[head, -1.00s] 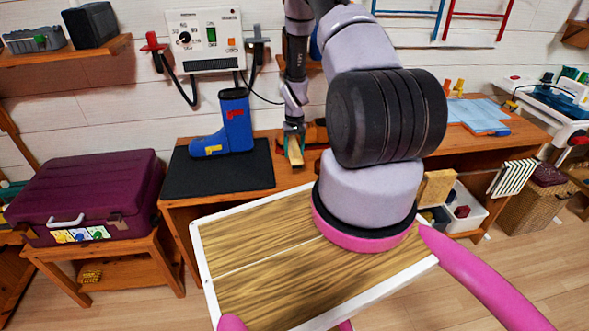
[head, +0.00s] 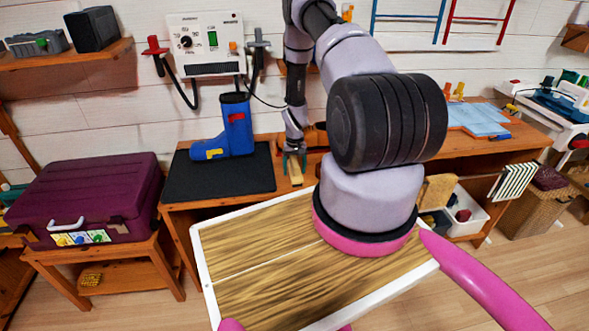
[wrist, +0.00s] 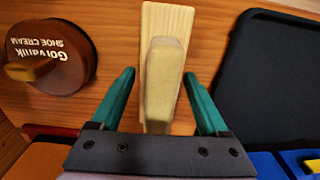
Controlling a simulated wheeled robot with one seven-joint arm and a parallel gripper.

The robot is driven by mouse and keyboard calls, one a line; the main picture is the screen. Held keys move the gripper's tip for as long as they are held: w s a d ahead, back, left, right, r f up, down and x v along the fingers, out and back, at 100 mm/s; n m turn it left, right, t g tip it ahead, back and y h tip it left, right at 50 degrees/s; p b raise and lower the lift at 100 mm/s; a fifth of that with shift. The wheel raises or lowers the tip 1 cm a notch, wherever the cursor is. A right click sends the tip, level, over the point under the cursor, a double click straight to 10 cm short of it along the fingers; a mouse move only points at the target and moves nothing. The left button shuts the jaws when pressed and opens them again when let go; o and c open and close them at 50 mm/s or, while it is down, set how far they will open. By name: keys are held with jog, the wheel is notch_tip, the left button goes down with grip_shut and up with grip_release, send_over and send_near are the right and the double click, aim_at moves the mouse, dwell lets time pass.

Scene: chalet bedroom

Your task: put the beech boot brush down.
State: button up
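The beech boot brush (head: 296,172) is on the wooden bench, just right of the black mat. In the wrist view the pale brush (wrist: 163,85) lies lengthwise between my fingers, its narrower raised part toward me. My gripper (head: 294,152) is above it at the bench's back part. In the wrist view my gripper (wrist: 158,76) is open, with a gap between each teal finger and the brush. The brush's underside is hidden, but it appears to rest on the wood.
The black mat (head: 200,178) holds a blue boot (head: 236,125). A round shoe cream tin (wrist: 50,55) lies left of the brush in the wrist view. A purple case (head: 90,195) stands on a side table at left. Bare wood lies around the brush.

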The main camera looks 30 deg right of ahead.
dwell(0.3)
notch_tip(320, 180, up, 12)
jog(key=shift+s+r, duration=0.1)
jog(key=shift+r, duration=0.35)
notch_tip(320, 180, up, 16)
jog(key=t, duration=0.2)
send_over(295, 161)
jog(key=w+a, duration=0.2)
jog(key=a, duration=0.1)
jog(key=s+a+r+t, duration=0.1)
jog(key=s+a+r, duration=0.15)
jog(key=r, duration=0.65)
jog(key=s+a+r, duration=0.2)
jog(key=s+r, duration=0.2)
jog(key=r, duration=0.6)
jog(key=s+a+r+t+y, duration=0.1)
jog(key=s+a+r+t, duration=0.1)
jog(key=s+a+r, duration=0.2)
jog(key=s+a+r+m+t+y, duration=0.1)
jog(key=s+a+r, duration=0.3)
jog(key=s+r, duration=0.7)
jog(key=s+t, duration=0.1)
jog(key=s, duration=0.6)
jog(key=shift+s, duration=0.25)
jog(key=shift+c, duration=0.3)
